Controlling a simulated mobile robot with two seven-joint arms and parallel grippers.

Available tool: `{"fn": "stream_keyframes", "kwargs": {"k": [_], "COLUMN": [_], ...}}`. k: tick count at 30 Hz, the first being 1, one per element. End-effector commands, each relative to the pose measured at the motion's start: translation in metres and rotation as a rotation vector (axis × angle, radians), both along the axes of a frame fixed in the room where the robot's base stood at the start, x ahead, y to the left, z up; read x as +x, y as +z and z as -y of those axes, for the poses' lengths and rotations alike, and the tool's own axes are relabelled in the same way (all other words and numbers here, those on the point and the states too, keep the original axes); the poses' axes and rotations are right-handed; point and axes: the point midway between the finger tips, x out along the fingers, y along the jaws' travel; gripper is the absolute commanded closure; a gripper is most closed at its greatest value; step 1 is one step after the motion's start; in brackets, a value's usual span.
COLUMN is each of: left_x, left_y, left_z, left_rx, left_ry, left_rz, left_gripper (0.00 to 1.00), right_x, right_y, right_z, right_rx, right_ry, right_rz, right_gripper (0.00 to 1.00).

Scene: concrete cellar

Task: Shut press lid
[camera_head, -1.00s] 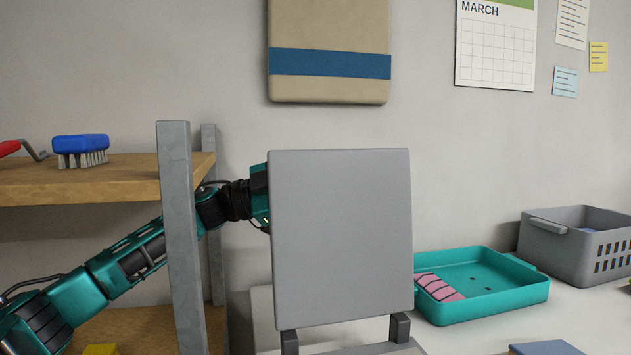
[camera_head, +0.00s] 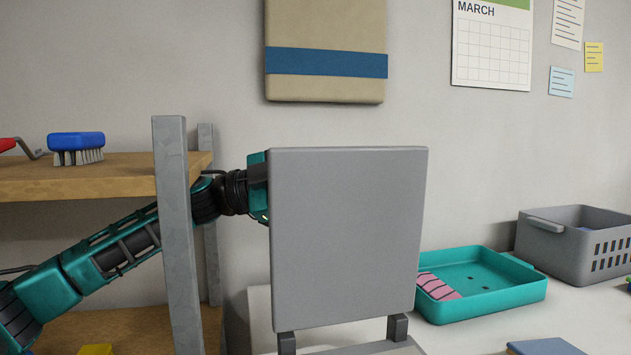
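The press lid (camera_head: 348,238) is a grey panel standing raised on two dark hinge brackets, its broad face toward me. The press base (camera_head: 375,348) shows only in part at the bottom edge of the picture. My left arm comes in from the left, passing behind the shelf post. My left gripper (camera_head: 262,190) is at the lid's upper left, partly behind it. The lid hides its fingertips, so I cannot tell whether they are open, shut or touching the lid. My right gripper is not in view.
A shelf unit with a grey post (camera_head: 178,240) stands close on the left, with a blue brush (camera_head: 76,142) on its upper board. A teal tray (camera_head: 490,303) with a pink striped thing and a grey basket (camera_head: 560,250) stand right of the press. A blue object (camera_head: 543,347) lies at the front.

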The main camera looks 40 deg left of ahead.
Motion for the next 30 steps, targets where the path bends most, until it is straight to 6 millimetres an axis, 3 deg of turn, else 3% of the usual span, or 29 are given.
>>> {"fn": "stream_keyframes", "kwargs": {"k": [10, 11, 17, 30], "left_x": [-0.0036, -0.0035, -0.0031, -0.0027], "left_y": [0.0007, 0.0006, 0.0007, 0.0008], "left_z": [0.0048, 0.0047, 0.0043, 0.0037], "left_rx": [-0.003, -0.003, -0.003, -0.003], "left_ry": [-0.007, -0.007, -0.005, -0.003], "left_rz": [-0.004, -0.004, -0.003, -0.002], "left_gripper": [1.0, 0.78, 0.59, 0.58], "right_x": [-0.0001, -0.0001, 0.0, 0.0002], "right_y": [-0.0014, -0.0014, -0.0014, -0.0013], "right_z": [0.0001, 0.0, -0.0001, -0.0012], "right_rx": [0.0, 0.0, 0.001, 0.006], "right_ry": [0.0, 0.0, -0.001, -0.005], "right_rz": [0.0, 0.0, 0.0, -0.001], "right_gripper": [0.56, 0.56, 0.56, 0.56]}}
